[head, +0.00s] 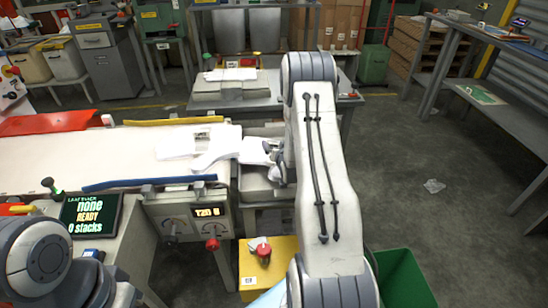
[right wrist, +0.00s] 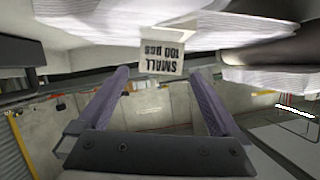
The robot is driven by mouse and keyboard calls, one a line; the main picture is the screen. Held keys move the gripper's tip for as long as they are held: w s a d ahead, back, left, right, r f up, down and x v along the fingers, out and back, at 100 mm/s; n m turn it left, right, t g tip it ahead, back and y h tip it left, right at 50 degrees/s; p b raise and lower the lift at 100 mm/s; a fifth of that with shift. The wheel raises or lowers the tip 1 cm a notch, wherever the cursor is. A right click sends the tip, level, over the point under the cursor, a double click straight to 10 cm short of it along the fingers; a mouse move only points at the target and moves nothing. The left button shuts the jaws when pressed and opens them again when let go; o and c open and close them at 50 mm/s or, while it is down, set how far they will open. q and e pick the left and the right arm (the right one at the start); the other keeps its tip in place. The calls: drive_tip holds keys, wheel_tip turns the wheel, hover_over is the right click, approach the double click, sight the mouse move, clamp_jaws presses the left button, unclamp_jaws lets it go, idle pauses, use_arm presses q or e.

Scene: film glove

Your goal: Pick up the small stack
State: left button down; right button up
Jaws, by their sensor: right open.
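A white stack of thin film gloves (right wrist: 120,22) fills the upper part of the right wrist view. A tag (right wrist: 162,60) reading "SMALL 100 pcs" shows upside down at its edge. In the head view, white stacks (head: 222,150) lie at the right end of the pale conveyor table (head: 90,160); I cannot tell which one is small. My right gripper (right wrist: 160,72) is open, its two purple fingers apart on either side of the tag in the picture. In the head view the right gripper (head: 274,158) is partly hidden by my arm, beside the stack's right end. My left gripper is out of view.
A blue bar (head: 150,183) edges the conveyor's front. A control box (head: 190,222) and a screen (head: 88,214) reading "none, READY, 0 stacks" stand below. A yellow box with a red button (head: 263,250) and a green bin (head: 405,282) are nearby.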

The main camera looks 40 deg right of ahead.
sight(276, 144)
drive_tip(key=shift+b+x, duration=0.35)
drive_tip(key=shift+x, duration=1.2)
clamp_jaws()
drive_tip(key=shift+r, duration=0.15)
